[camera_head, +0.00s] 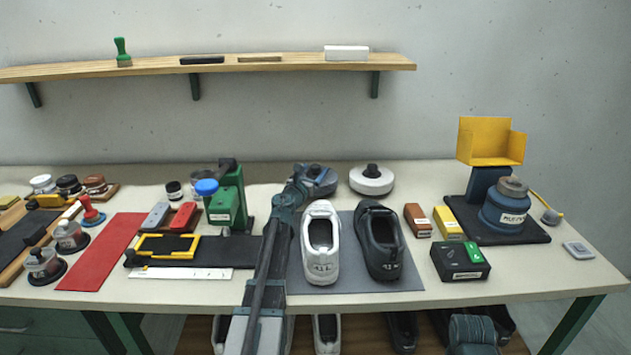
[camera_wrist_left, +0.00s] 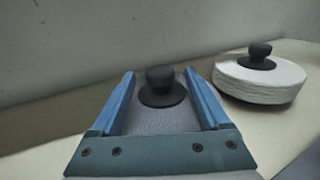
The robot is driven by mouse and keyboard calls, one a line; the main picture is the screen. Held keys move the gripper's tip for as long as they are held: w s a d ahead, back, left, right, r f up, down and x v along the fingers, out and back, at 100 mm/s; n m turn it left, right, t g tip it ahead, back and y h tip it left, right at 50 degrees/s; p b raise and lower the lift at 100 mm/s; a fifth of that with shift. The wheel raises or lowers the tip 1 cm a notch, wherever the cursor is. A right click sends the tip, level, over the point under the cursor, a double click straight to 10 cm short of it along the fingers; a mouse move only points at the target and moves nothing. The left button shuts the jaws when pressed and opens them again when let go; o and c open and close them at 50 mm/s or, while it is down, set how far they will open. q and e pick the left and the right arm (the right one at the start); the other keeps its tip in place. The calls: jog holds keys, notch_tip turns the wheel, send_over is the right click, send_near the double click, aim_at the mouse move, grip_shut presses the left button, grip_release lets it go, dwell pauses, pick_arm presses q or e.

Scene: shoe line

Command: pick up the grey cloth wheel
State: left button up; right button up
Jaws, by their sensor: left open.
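The grey cloth wheel (camera_head: 326,186) lies flat at the back of the table, left of the white wheel (camera_head: 371,182), and is partly hidden by my left gripper in the head view. In the left wrist view its grey surface (camera_wrist_left: 150,118) and black knob (camera_wrist_left: 161,88) show between my fingers. My left gripper (camera_head: 305,174) is open. Its two blue fingers (camera_wrist_left: 158,92) stand on either side of the knob, with a gap to it on both sides. I cannot tell whether the fingers touch the wheel.
The white shoe (camera_head: 320,268) and black shoe (camera_head: 386,262) stand on a grey mat (camera_head: 408,278) in front of the wheels, just right of my left arm. A green press (camera_head: 230,195) with a blue top stands left of it. A wall shelf (camera_head: 280,66) hangs above.

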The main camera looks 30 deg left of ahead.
pick_arm(q)
jog(key=shift+w+a, duration=0.2)
jog(key=shift+w, duration=0.8)
grip_shut()
